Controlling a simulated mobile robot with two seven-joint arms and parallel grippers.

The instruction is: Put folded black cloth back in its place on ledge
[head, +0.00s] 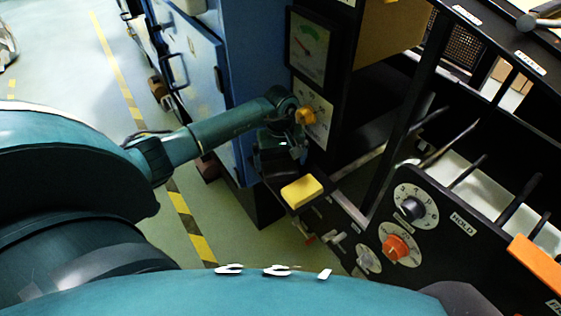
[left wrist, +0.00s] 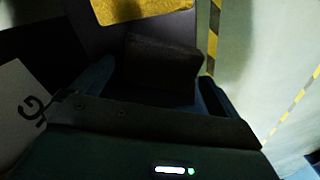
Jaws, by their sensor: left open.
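The folded black cloth (left wrist: 160,65) lies between the two fingers of my left gripper (left wrist: 155,85) in the left wrist view. The fingers stand apart on either side of it, and I see no firm grip on it. In the head view my left gripper (head: 282,142) is low at the machine's front, just behind a yellow block (head: 302,191). There the cloth is a dark shape (head: 271,162) beneath the gripper, hard to tell from the shadow. It appears to rest on the dark ledge (head: 318,212); contact is too dark to confirm. My right gripper is out of view.
The yellow block also shows beyond the cloth in the left wrist view (left wrist: 140,8). A panel with an orange knob (head: 306,115) is close to my left wrist. A blue cabinet (head: 195,65) stands behind the arm. Black-yellow floor tape (head: 190,225) crosses open floor.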

